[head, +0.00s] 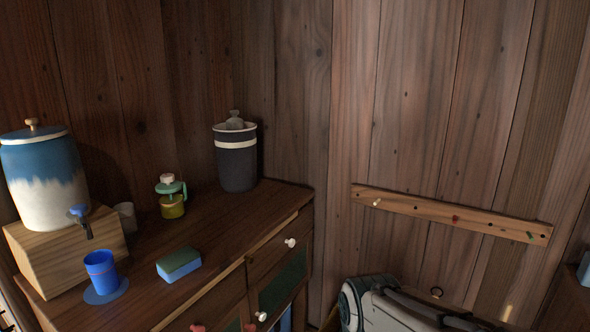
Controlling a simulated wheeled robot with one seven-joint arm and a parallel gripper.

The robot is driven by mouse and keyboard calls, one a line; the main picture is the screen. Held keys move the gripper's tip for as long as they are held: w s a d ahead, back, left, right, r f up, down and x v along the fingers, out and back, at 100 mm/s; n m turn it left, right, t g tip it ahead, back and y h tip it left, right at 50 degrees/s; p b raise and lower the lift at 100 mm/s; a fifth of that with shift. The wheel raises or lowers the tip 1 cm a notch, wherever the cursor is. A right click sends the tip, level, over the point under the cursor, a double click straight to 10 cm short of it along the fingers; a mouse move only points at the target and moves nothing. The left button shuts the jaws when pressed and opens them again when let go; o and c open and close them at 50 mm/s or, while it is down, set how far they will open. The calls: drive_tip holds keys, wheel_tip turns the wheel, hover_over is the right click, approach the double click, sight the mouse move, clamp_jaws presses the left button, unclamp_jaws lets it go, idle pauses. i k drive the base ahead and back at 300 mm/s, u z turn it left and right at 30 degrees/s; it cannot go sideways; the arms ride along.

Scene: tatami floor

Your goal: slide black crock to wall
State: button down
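The black crock (237,165) stands upright on the wooden cabinet top (215,218), at its back right near the corner of the walls. It is dark with a pale rim and a pale band below it, and a grey knobbed piece shows at its mouth. It is close to the plank wall (205,80) behind it; I cannot tell whether it touches. A white and dark part of my arm shows at the bottom right, below the cabinet top and apart from the crock. My gripper's fingertips are not in view.
A blue and white dispenser (45,185) on a wooden block, a blue cup (101,270), a sponge (178,264) and a green-handled jar (171,198) stand left of the crock. The cabinet top in front of the crock is clear. A peg rail (455,218) is on the right wall.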

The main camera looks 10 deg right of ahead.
sight(236, 150)
drive_tip(key=z, duration=1.35)
drive_tip(key=i, duration=0.55)
drive_tip(key=u, duration=0.85)
drive_tip(key=i, duration=0.6)
drive_tip(key=u, duration=0.7)
